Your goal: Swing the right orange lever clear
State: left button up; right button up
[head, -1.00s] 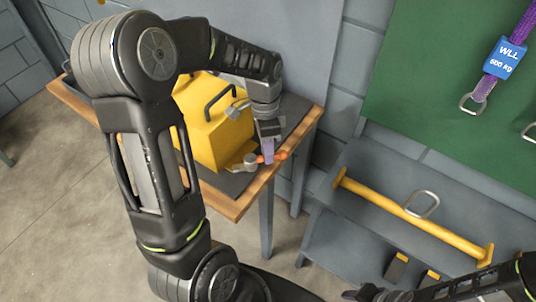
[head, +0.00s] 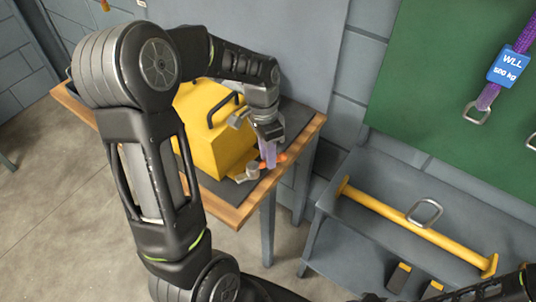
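The yellow casing (head: 205,130) stands on the dark mat of a wood-edged table, with a dark handle on top. An orange lever (head: 280,158) sticks out low at its right front corner, beside a grey round fitting (head: 250,172). My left gripper (head: 268,158) reaches down over the casing's right side. Its purple fingertips are at the orange lever and cover its middle. They are seen nearly edge-on, so I cannot tell whether they grip it or only touch it. My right arm shows only as a dark part at the bottom right edge; its gripper is not visible.
The table edge (head: 285,165) runs close beside the lever. A grey rack (head: 375,195) to the right carries a yellow bar (head: 415,228) with a metal loop. A purple sling with a blue tag (head: 509,66) hangs on a green board. Floor is clear at lower left.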

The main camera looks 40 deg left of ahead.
pick_arm(q)
jog(key=o, duration=0.3)
jog(key=shift+r, duration=0.1)
notch_tip(320, 180, up, 7)
jog(key=a, duration=0.1)
jog(key=shift+w+r+b, duration=0.2)
jog(key=shift+w+b, duration=0.05)
jog(key=shift+b, duration=0.1)
jog(key=shift+c, duration=0.5)
